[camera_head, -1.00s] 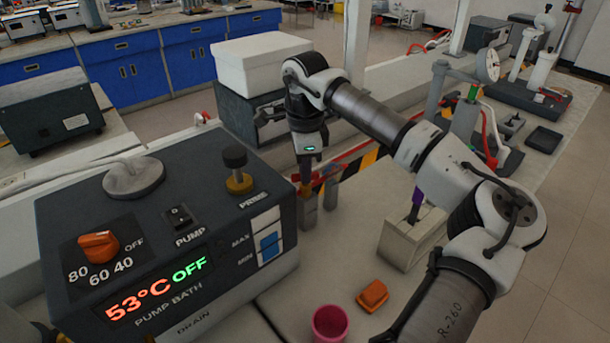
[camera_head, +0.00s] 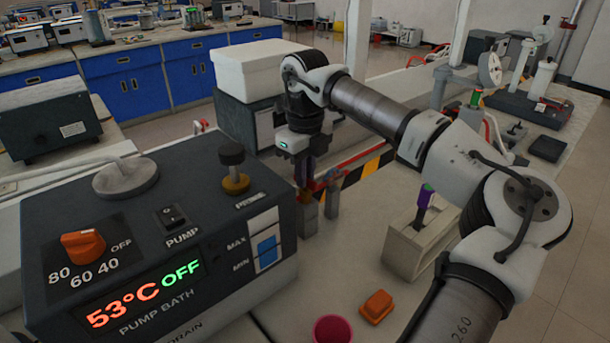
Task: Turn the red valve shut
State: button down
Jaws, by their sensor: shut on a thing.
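My gripper (camera_head: 304,182) points down behind the pump bath, at the top of a short metal post fitting (camera_head: 307,212). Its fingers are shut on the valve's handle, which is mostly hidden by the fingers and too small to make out. A small reddish part (camera_head: 328,179) shows just right of the fingers, above a second short post (camera_head: 331,205). I cannot tell from this view how far the valve is turned.
The pump bath (camera_head: 140,245), with an orange knob (camera_head: 83,246), stands at the front left. A white box (camera_head: 262,68) sits behind my gripper. A beige holder (camera_head: 412,250), an orange block (camera_head: 377,306) and a pink cup (camera_head: 332,329) are to the right and front.

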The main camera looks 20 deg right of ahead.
jog(key=shift+m, duration=0.6)
jog(key=c, duration=1.5)
grip_release()
jog(key=shift+o, duration=0.2)
jog(key=shift+r, duration=0.1)
notch_tip(320, 180, up, 14)
jog(key=shift+b, duration=0.35)
jog(key=shift+f, duration=0.2)
